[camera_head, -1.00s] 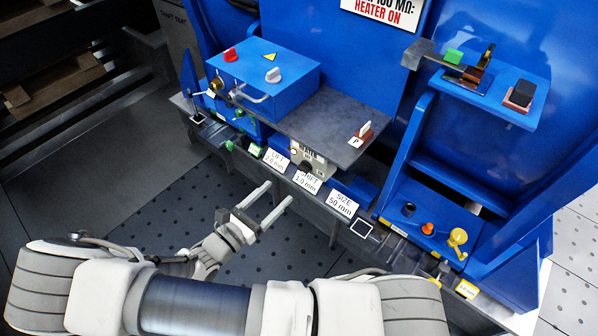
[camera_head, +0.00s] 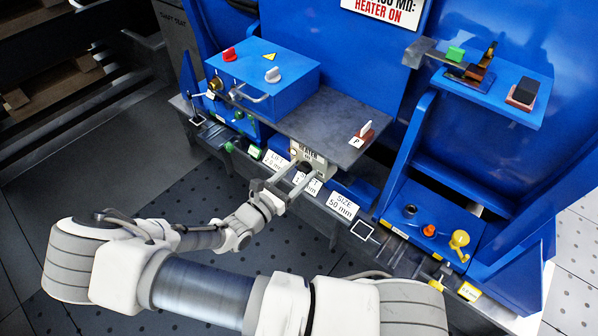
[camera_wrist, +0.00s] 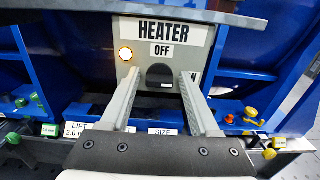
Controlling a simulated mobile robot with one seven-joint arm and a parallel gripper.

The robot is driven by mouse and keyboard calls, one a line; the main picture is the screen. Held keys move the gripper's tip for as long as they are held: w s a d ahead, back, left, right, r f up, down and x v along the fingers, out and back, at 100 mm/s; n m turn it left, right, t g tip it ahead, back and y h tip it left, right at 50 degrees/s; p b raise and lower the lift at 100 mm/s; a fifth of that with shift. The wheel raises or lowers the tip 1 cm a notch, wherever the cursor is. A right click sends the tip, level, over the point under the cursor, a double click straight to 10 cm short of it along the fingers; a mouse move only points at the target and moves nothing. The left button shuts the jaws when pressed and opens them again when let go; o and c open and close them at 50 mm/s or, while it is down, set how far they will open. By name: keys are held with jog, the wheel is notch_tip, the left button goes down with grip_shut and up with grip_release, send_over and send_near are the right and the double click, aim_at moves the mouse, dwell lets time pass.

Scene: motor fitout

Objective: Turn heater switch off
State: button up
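The heater panel (camera_wrist: 142,52) is a pale box labelled HEATER, with OFF above a dark round switch knob (camera_wrist: 160,76). An ON label at the right is partly hidden by a finger. In the head view the heater panel (camera_head: 312,159) sits under the grey shelf. My gripper (camera_wrist: 160,88) is open and empty, its two fingers on either side of the knob in the wrist view. In the head view my gripper (camera_head: 296,178) reaches the panel's front. I cannot tell whether the fingers touch the knob.
The grey shelf (camera_head: 325,122) overhangs the panel, with a red-and-white switch (camera_head: 366,130) on it. A blue box (camera_head: 263,78) with knobs stands at the left. Label cards, including SIZE 50 mm (camera_head: 341,205), line the front ledge. A blue stand (camera_head: 430,225) is at the right.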

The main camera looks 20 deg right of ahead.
grip_shut()
jog(key=shift+r+n+p, duration=0.1)
jog(key=shift+n+p, duration=0.3)
jog(key=shift+p, duration=0.05)
jog(key=shift+r+n+p, duration=0.1)
jog(key=shift+n+p, duration=0.8)
jog(key=shift+p, duration=0.05)
jog(key=n+p, duration=0.3)
jog(key=n, duration=0.2)
jog(key=shift+w, duration=0.1)
jog(key=n, duration=0.4)
jog(key=n+p, duration=0.1)
jog(key=n, duration=0.1)
jog(key=shift+a+f, duration=0.15)
jog(key=shift+f, duration=0.2)
jog(key=shift+f+n, duration=0.1)
jog(key=shift+n, duration=2)
